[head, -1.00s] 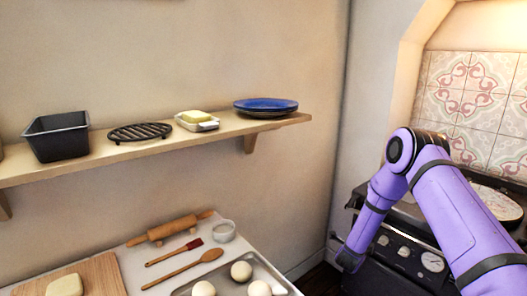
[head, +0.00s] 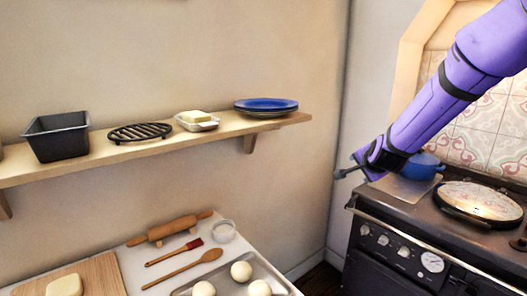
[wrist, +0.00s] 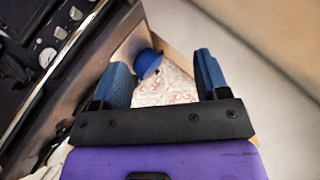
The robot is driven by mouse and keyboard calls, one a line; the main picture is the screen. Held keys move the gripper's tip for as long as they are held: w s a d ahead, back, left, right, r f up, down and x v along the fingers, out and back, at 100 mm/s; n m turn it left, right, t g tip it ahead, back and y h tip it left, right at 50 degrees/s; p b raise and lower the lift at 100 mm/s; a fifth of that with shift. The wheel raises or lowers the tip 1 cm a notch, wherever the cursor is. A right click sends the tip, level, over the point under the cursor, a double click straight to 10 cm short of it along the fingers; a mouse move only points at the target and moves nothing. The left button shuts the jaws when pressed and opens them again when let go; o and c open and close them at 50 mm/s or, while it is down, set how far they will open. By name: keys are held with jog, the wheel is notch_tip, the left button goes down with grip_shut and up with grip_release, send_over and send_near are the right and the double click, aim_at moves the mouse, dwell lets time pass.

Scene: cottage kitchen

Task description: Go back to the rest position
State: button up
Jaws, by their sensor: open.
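My gripper (head: 350,170) is raised in front of the wall, left of the stove, at the end of my purple arm. In the wrist view its two blue fingers (wrist: 163,80) stand wide apart with nothing between them that they hold. In the head view the fingers are small and dark, pointing left. A blue pot (head: 422,167) stands behind my wrist on the back left of the stove; it also shows beyond the fingers in the wrist view (wrist: 148,64).
The stove (head: 400,215) with a round lid (head: 480,201) is at the right. Below is a worktop with a rolling pin (head: 170,229) and a tray of dough balls (head: 232,285).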

jog(key=s+a+r+n+g+y, duration=0.1)
jog(key=s+r+n, duration=0.2)
jog(key=s+r, duration=0.45)
jog(key=s+a+r+n+g+y, duration=0.15)
jog(key=s+r+n, duration=0.25)
jog(key=s, duration=0.7)
jog(key=s+d+n+g+h, duration=0.1)
jog(key=s+d+n+g, duration=0.2)
jog(key=s, duration=1.9)
jog(key=shift+s+r+n+h, duration=0.25)
jog(key=shift+s+n+h, duration=0.15)
jog(key=shift+n, duration=0.8)
